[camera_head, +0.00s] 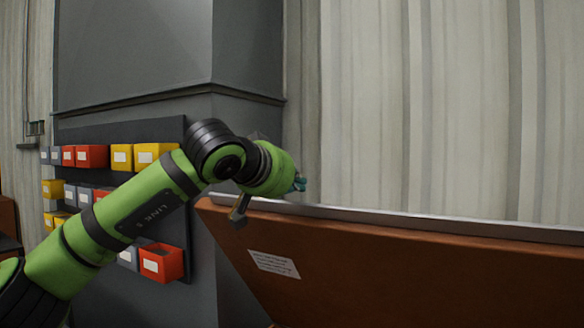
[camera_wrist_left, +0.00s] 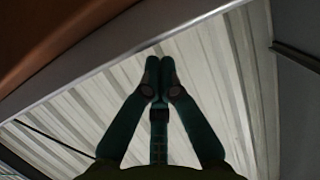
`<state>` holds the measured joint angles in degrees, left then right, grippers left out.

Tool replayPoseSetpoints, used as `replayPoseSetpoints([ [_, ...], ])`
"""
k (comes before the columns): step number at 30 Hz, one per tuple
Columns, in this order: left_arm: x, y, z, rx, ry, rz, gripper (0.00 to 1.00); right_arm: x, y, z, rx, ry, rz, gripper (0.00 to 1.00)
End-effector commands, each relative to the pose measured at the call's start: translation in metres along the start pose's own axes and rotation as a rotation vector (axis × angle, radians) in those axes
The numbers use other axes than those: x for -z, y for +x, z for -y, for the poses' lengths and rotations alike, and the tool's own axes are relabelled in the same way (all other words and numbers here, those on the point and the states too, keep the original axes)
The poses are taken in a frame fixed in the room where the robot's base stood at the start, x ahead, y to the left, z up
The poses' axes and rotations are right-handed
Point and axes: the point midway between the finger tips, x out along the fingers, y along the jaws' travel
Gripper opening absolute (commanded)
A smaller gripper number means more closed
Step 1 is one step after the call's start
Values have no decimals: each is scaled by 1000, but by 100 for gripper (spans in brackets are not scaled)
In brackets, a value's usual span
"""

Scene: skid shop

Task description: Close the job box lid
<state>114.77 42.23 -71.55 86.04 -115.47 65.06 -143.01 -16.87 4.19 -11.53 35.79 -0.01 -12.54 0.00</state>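The job box lid (camera_head: 400,265) is a large rust-brown panel with a pale grey top edge, and it stands raised and tilted. A white label (camera_head: 274,264) is on its face. My left gripper (camera_head: 299,183) is just above the lid's top edge near its left corner, mostly hidden behind my own green wrist. In the left wrist view the teal fingers (camera_wrist_left: 159,66) have their tips together with nothing between them. The lid's brown face and grey edge (camera_wrist_left: 90,54) cross the upper left there, and I cannot tell whether the fingers touch it. The box body is out of sight.
Red, yellow and grey bins (camera_head: 162,262) hang on a dark panel at the left. A grey column (camera_head: 135,55) stands behind my arm. A pale corrugated wall (camera_head: 430,110) is behind the lid. The space above the lid is clear.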

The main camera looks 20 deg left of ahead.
Motion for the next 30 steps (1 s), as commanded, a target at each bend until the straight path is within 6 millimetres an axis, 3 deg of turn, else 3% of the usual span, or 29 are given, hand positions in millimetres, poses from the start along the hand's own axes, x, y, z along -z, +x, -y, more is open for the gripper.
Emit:
replayPoseSetpoints([
  [5,-12,-10,0,1,1,1,0,6,-1,-1,-1,0,-10,41],
  [14,-17,-14,0,0,0,1,0,-10,-2,-2,-2,-2,16,41],
  [21,-18,-14,0,0,0,0,0,-12,0,-5,-7,-3,19,41],
  [26,-26,-17,0,0,0,-10,0,-13,11,-5,-7,-2,19,41],
  [30,-40,-24,0,-2,0,-33,0,-14,32,-5,-7,-2,18,41],
])
